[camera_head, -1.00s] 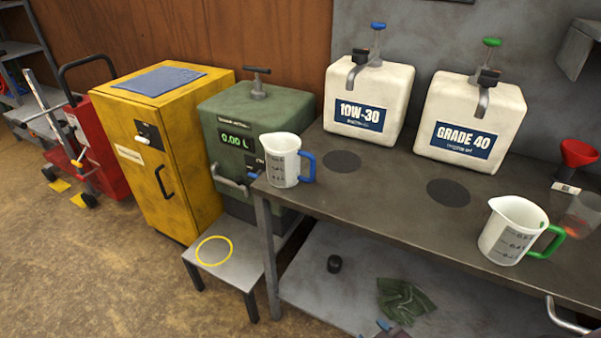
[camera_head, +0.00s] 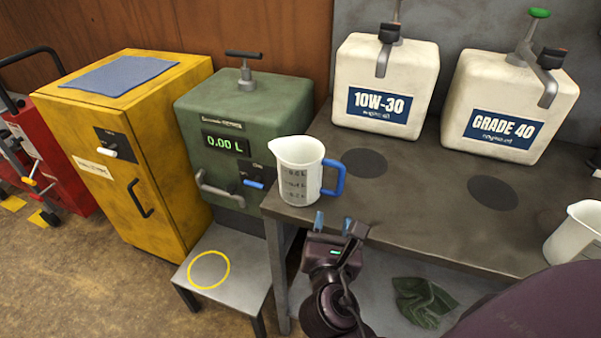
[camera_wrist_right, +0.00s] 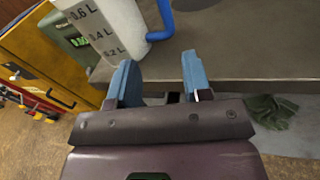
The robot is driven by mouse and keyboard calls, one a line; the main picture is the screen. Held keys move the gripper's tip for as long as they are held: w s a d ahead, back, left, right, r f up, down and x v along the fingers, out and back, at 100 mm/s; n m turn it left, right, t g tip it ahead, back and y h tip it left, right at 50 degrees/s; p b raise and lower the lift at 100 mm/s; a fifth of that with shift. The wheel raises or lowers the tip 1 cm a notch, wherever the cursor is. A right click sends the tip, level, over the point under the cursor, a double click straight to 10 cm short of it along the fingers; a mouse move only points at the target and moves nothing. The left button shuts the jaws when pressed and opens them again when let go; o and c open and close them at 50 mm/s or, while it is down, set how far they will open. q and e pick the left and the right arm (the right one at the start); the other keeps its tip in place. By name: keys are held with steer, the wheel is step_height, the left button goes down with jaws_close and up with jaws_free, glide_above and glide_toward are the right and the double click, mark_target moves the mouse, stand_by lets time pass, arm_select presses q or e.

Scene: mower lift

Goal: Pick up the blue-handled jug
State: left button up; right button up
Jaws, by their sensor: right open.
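The blue-handled jug (camera_head: 300,172) is white with level marks and stands upright on the left end of the workbench (camera_head: 420,205). Its blue handle (camera_head: 334,178) points right. My right gripper (camera_head: 333,224) is open and empty, in front of the bench edge and just below the jug in the picture. In the right wrist view the jug (camera_wrist_right: 108,28) shows at upper left, with its handle (camera_wrist_right: 163,22) ahead of the gap between my blue fingertips (camera_wrist_right: 160,80); they do not touch it. My left gripper is not in view.
A second white jug (camera_head: 575,235) stands at the bench's right, partly hidden by my arm. White containers 10W-30 (camera_head: 385,75) and GRADE 40 (camera_head: 505,90) stand behind. A green dispenser (camera_head: 240,110) and low stand with yellow ring (camera_head: 235,260) are left. A green cloth (camera_head: 420,300) lies below.

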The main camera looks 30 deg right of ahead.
mark_target(340, 184)
steer(key=shift+n+h, duration=0.4)
steer(key=shift+n, duration=0.2)
steer(key=w+d, duration=0.1)
steer(key=w, duration=0.1)
steer(key=w+d+r, duration=0.1)
steer(key=w+d, duration=0.1)
steer(key=shift+w+d+r, duration=0.2)
steer(key=shift+w+d, duration=0.05)
steer(key=shift+s+d+b+x, duration=0.1)
steer(key=shift+d+b+x, duration=0.1)
steer(key=shift+x, duration=1.15)
steer(key=shift+s+d+b+x, duration=0.1)
steer(key=shift+s+b+x, duration=0.05)
steer(key=shift+x, duration=1.15)
jaws_close()
